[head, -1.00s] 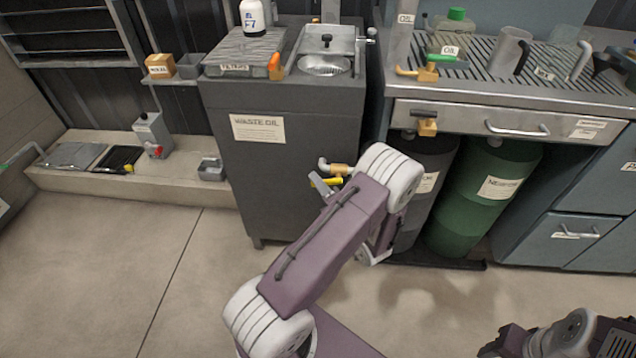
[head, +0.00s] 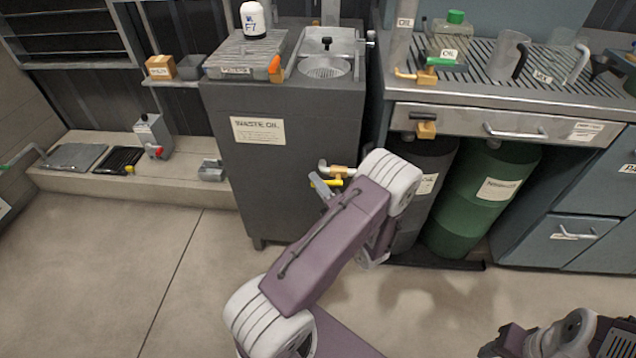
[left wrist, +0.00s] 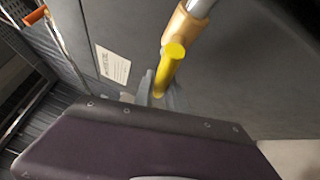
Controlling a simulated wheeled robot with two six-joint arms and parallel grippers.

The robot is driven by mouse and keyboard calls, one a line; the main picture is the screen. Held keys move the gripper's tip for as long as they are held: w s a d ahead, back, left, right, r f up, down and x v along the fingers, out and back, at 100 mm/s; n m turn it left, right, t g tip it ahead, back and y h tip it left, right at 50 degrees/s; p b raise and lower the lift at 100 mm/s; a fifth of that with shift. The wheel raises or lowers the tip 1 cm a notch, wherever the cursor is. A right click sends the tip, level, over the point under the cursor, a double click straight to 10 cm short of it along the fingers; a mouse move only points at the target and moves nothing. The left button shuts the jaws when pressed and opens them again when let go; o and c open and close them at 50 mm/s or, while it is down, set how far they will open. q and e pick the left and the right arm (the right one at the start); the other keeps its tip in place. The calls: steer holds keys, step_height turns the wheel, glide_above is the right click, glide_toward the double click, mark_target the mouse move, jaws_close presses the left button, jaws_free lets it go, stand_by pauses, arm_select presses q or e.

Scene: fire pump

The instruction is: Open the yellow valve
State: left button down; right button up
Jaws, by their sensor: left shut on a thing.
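The yellow valve handle (head: 331,183) sits under a brass tap (head: 338,171) on the right part of the dark waste oil cabinet's front. In the left wrist view the yellow handle (left wrist: 169,68) points out from the brass body (left wrist: 184,25). My left gripper (head: 322,187) is at the handle, its grey fingers shut on it; the left wrist view shows the fingers (left wrist: 158,88) at either side of its lower end. My left arm hides part of the area right of the valve. My right arm shows at the lower right; its gripper's jaws cannot be made out.
The waste oil cabinet (head: 240,165) stands right behind the valve. A dark drum (head: 425,160) and a green drum (head: 487,205) stand to the right under the workbench (head: 470,115). A low ledge (head: 110,188) runs along the left. The floor in front is clear.

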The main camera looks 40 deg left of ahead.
arm_select(q)
steer(key=shift+r+m+t+y+p, duration=0.45)
steer(key=shift+r+m+y, duration=0.15)
steer(key=shift+m, duration=0.4)
steer(key=shift+f, duration=0.1)
arm_select(e)
steer(key=shift+r, duration=0.8)
arm_select(q)
steer(key=c, duration=1.4)
jaws_free()
steer(key=shift+o, duration=0.2)
steer(key=shift+d, duration=0.1)
arm_select(e)
steer(key=shift+r, duration=0.1)
arm_select(q)
steer(key=p+v, duration=0.2)
steer(key=v, duration=0.7)
arm_select(e)
step_height(320, 180, up, 2)
steer(key=shift+r, duration=0.2)
